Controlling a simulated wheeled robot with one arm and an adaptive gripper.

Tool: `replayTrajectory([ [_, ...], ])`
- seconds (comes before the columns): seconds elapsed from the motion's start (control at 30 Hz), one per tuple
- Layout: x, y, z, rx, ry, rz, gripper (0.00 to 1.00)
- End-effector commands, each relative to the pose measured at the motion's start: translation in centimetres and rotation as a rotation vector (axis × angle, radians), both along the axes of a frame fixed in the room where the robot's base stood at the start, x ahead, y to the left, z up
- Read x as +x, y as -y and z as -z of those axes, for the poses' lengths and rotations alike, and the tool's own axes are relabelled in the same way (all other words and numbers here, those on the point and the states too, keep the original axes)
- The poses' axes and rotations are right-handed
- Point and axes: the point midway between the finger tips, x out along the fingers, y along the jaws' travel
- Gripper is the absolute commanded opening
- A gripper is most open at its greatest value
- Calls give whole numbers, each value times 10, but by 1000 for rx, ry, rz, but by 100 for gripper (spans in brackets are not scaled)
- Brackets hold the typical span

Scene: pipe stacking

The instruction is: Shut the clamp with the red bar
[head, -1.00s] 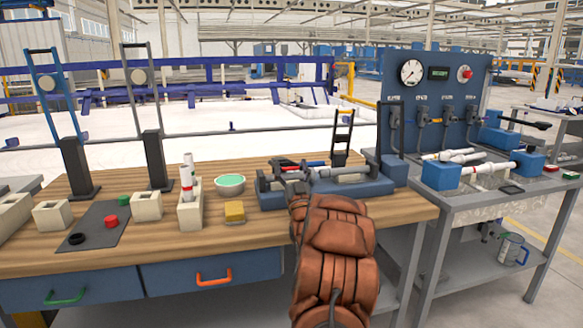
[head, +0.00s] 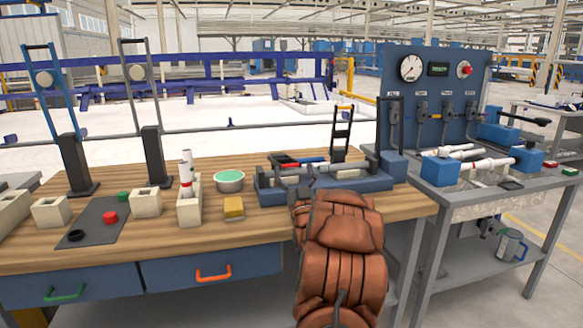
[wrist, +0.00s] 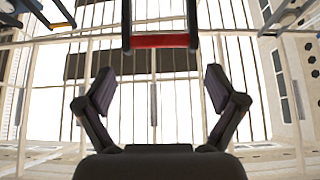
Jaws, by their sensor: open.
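The clamp's red bar (wrist: 160,41) runs across the top middle of the wrist view, between two dark side arms. In the head view, red (head: 288,162) shows low over the blue clamp base (head: 375,184), left of the upright frame. My gripper (head: 311,172) is at the front of this base, small and partly hidden by my arm. In the wrist view, my gripper's two fingers (wrist: 160,88) stand wide apart with nothing between them. The red bar lies beyond the fingertips and is not touched. How far the clamp is tilted is hard to tell.
A dark upright frame with an orange-yellow top bar (head: 344,107) stands right of my gripper. A yellow block (head: 234,208), a green-topped bowl (head: 230,181) and a block holding white pipes (head: 188,208) sit left. The front wooden bench between them is clear.

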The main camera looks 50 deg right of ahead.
Motion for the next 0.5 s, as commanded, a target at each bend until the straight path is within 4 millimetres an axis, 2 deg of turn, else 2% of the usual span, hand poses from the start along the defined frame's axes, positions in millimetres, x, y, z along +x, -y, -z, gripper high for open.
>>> replayTrajectory([
  [0.5, -56, -40, -2, -1, 2, 4, 94],
])
